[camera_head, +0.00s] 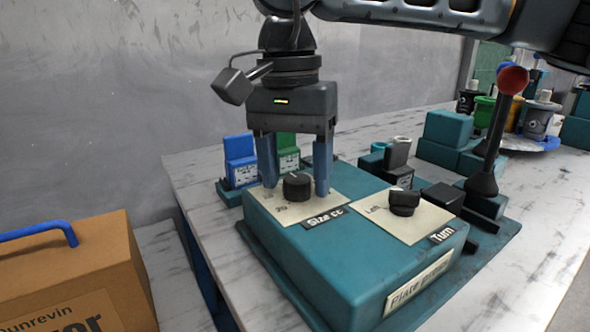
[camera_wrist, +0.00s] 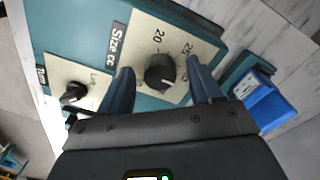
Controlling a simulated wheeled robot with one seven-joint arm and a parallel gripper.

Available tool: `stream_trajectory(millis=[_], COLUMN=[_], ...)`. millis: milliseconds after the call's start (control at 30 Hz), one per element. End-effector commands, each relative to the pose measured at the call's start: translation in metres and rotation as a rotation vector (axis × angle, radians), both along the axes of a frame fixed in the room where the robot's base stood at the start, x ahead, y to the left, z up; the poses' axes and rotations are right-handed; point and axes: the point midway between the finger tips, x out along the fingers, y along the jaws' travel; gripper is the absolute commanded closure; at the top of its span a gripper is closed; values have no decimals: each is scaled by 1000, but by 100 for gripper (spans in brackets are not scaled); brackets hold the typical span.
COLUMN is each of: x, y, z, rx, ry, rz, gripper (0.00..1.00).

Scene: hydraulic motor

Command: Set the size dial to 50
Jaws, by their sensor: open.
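The size dial (camera_head: 297,187) is a round black knob on a cream plate labelled "Size cc" (camera_head: 324,219), on top of a teal control box (camera_head: 330,262). It also shows in the wrist view (camera_wrist: 160,72), with numbers 20 and 25 readable beside it and other marks partly hidden by the fingers. A white line on the knob is visible, but I cannot tell exactly which number it meets. My gripper (camera_head: 296,190) points down over the dial. Its blue fingers (camera_wrist: 160,82) are open, one on each side of the knob, with gaps visible in the wrist view.
A second black knob (camera_head: 404,202), labelled "Turn", sits right of the dial. A lever with a red ball (camera_head: 512,80) rises at the right. Blue (camera_head: 240,160) and green (camera_head: 288,152) blocks stand behind the box. A brown case (camera_head: 75,275) stands at the lower left.

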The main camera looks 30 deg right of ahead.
Motion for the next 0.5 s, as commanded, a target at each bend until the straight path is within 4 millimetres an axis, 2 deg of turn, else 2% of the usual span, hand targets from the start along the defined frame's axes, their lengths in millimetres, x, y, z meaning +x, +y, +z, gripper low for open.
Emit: stream_trajectory(millis=[100, 500], x=[0, 0], y=[0, 0], z=[0, 0], rx=[0, 0], ry=[0, 0], rz=[0, 0], gripper=[38, 76])
